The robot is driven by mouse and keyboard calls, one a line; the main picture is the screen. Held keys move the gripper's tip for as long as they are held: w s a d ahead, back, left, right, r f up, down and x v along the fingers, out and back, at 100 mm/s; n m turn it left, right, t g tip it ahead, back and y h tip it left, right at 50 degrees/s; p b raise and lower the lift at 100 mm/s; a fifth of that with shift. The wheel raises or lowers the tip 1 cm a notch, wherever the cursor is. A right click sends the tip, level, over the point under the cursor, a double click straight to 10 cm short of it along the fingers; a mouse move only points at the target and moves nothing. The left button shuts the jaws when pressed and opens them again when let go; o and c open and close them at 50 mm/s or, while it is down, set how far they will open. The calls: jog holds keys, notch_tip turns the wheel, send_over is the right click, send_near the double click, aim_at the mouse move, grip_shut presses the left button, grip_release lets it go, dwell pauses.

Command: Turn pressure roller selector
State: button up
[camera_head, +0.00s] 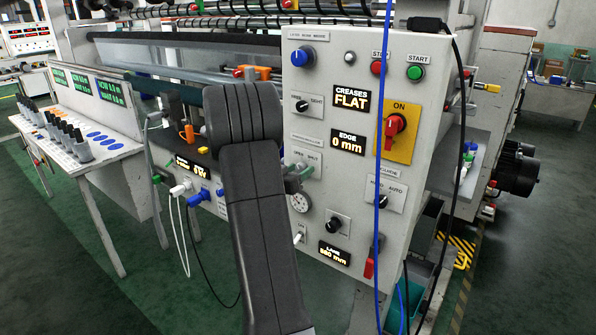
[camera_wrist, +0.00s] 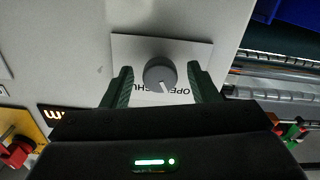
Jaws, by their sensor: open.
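A round grey knob (camera_wrist: 160,74) with a white pointer line sits on a pale label plate (camera_wrist: 125,48) in the wrist view. The plate shows "OPEN" and part of another word, likely "SHUT"; it does not show the words pressure roller. My gripper (camera_wrist: 161,73) is open, with one green finger on each side of the knob. Small gaps seem to show between fingers and knob; contact is unclear. In the head view my gripper (camera_head: 297,173) is at the panel, by the plate marked open and shut (camera_head: 306,159); my arm hides part of it.
The grey panel (camera_head: 330,58) carries other controls close by: a gauge (camera_head: 300,202), a black knob (camera_head: 334,225), a red switch on a yellow plate (camera_head: 397,124) and a blue knob (camera_head: 301,56). A blue cable (camera_head: 380,200) hangs down the panel front.

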jog(key=shift+c, duration=0.4)
jog(key=c, duration=0.9)
jog(key=shift+f+m+b, duration=0.1)
jog(key=shift+m+b, duration=0.2)
jog(key=shift+b, duration=0.05)
jog(key=shift+f+m+b, duration=0.1)
jog(key=shift+m+b, duration=0.45)
jog(key=shift+m, duration=0.05)
jog(key=m+b, duration=0.3)
jog(key=m, duration=0.1)
jog(key=m+b, duration=0.4)
jog(key=m, duration=0.2)
jog(key=shift+b, duration=0.3)
